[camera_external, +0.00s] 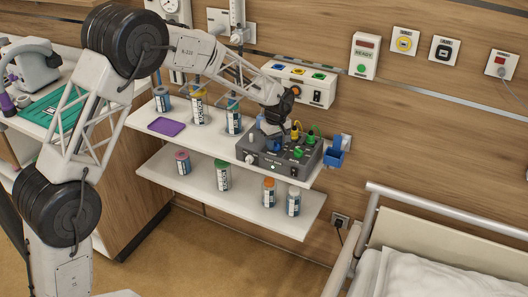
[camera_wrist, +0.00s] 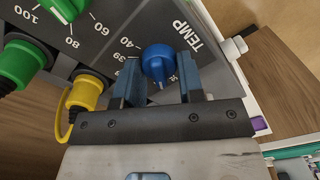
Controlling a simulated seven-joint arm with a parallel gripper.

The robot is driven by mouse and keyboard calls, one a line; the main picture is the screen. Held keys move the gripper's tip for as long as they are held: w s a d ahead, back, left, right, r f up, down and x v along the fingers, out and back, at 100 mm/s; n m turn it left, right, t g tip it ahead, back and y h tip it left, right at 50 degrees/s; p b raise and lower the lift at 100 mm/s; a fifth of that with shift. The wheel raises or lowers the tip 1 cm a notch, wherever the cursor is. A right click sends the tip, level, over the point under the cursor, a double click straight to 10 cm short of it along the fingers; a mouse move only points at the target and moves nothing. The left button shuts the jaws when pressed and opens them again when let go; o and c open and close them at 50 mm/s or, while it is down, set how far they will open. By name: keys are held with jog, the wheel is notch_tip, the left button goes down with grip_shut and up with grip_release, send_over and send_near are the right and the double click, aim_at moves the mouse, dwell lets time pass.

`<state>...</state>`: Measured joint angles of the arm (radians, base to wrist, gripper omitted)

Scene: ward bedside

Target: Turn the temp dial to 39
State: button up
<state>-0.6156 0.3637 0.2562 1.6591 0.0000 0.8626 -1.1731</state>
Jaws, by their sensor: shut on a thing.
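The temp dial (camera_wrist: 158,62) is a blue knob on a dark grey panel, beside the printed word TEMP. Marks 40 and 39 show on its left in the wrist view; other marks below are partly covered. A pale pointer line on the knob faces the lower edge of that view, away from the 39. My gripper (camera_wrist: 160,76) has one finger on each side of the knob and is shut on it. In the external view my gripper (camera_external: 271,127) reaches down over the grey control box (camera_external: 272,167), and the dial cannot be made out clearly.
Green plug (camera_wrist: 18,62) and yellow plug (camera_wrist: 86,93) with cable stand close left of my fingers. The box sits on the upper shelf (camera_external: 205,141) with several bottles and a purple tray (camera_external: 166,125). A white box (camera_external: 300,86) is behind.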

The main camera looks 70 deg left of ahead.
jog(key=m, duration=0.5)
jog(key=shift+w, duration=0.1)
jog(key=m, duration=1)
jog(key=shift+w+d, duration=0.1)
jog(key=shift+d, duration=0.05)
jog(key=m, duration=0.5)
jog(key=o, duration=0.9)
jog(key=shift+r, duration=0.15)
